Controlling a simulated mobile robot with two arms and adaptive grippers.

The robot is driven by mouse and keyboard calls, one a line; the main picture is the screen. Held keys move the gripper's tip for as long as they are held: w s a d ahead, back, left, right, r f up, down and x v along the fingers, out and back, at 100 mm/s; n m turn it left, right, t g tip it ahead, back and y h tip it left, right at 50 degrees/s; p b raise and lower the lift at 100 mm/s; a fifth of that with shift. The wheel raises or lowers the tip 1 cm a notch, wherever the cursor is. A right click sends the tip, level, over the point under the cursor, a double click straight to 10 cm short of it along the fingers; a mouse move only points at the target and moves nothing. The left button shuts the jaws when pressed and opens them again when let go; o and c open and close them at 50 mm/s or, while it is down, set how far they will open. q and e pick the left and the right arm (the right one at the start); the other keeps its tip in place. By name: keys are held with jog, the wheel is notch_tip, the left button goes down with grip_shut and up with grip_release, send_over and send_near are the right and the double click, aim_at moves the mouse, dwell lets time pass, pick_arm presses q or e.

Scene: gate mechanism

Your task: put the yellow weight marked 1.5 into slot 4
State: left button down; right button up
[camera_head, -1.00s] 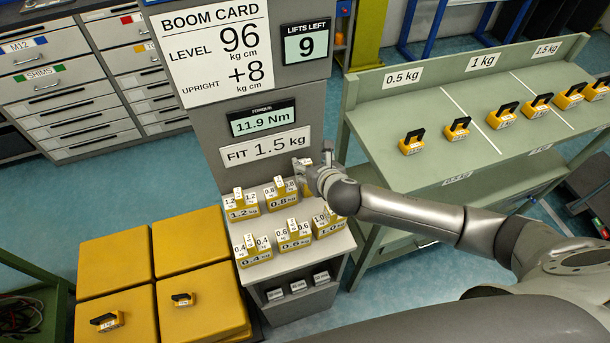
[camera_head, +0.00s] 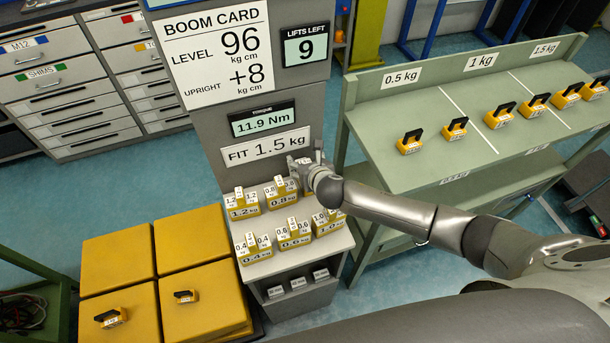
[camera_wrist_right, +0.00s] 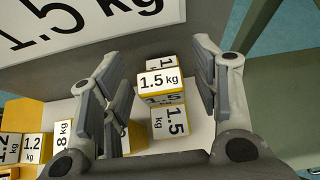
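The yellow weight marked 1.5 kg (camera_wrist_right: 162,99) stands on the grey console shelf in the right wrist view, with white labels on its top and front. In the head view my right gripper (camera_head: 304,163) is at the back right of that shelf and mostly hides this weight. In the right wrist view the fingers of my right gripper (camera_wrist_right: 162,78) are apart, one on each side of the weight. I cannot see clear contact. My left gripper is not in view. I cannot make out slot 4.
Other labelled yellow weights stand close by, including the 0.8 kg (camera_head: 280,201) and 1.2 kg (camera_head: 246,208) ones. The console panel (camera_head: 205,130) rises behind the shelf. A green bench (camera_head: 400,112) with several handled weights is at right. Yellow blocks (camera_head: 115,250) lie at left.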

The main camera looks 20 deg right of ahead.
grip_shut()
jog(key=shift+w+r, duration=0.2)
dwell(0.3)
jog(key=shift+r, duration=0.1)
